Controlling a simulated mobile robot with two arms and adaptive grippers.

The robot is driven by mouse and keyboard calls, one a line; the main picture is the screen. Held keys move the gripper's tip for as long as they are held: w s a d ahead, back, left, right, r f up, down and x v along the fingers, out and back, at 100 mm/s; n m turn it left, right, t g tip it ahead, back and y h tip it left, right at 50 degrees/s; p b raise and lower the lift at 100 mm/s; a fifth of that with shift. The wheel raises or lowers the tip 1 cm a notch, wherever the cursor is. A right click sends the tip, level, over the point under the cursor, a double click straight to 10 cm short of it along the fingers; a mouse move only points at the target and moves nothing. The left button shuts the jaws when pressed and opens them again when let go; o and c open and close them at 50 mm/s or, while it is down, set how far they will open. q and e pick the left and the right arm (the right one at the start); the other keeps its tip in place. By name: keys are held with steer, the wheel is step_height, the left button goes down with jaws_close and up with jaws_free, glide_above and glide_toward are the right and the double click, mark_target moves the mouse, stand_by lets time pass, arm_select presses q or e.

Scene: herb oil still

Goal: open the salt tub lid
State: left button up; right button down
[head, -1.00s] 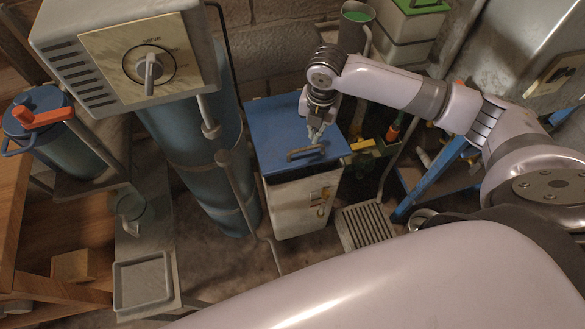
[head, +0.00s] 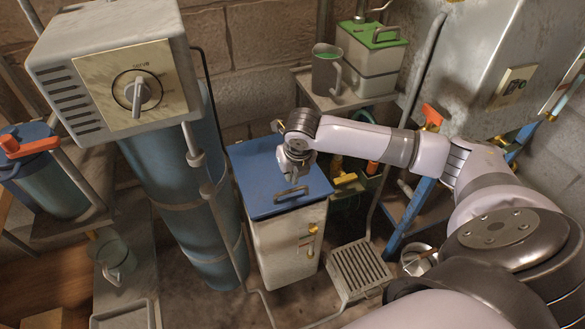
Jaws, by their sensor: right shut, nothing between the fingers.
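The salt tub (head: 283,243) looks to be the white, upright box in the middle of the head view. Its flat blue lid (head: 255,170) lies closed on top. A brown bar handle (head: 291,195) sits near the lid's front edge. My right gripper (head: 295,172) hangs over the lid, pointing down, just behind the handle. Its fingers are shut and hold nothing. I cannot tell whether the fingertips touch the lid. My left gripper is not in view.
A tall blue cylinder (head: 190,180) with a grey dial box (head: 120,75) stands close left of the tub. A slatted grate (head: 360,268) lies at its right front. A blue frame (head: 412,213) stands right.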

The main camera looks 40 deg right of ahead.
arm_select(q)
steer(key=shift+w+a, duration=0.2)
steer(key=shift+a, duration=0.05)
arm_select(e)
steer(key=shift+w+f, duration=0.1)
steer(key=shift+f, duration=0.25)
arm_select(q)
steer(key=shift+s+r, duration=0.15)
arm_select(e)
steer(key=shift+r, duration=0.1)
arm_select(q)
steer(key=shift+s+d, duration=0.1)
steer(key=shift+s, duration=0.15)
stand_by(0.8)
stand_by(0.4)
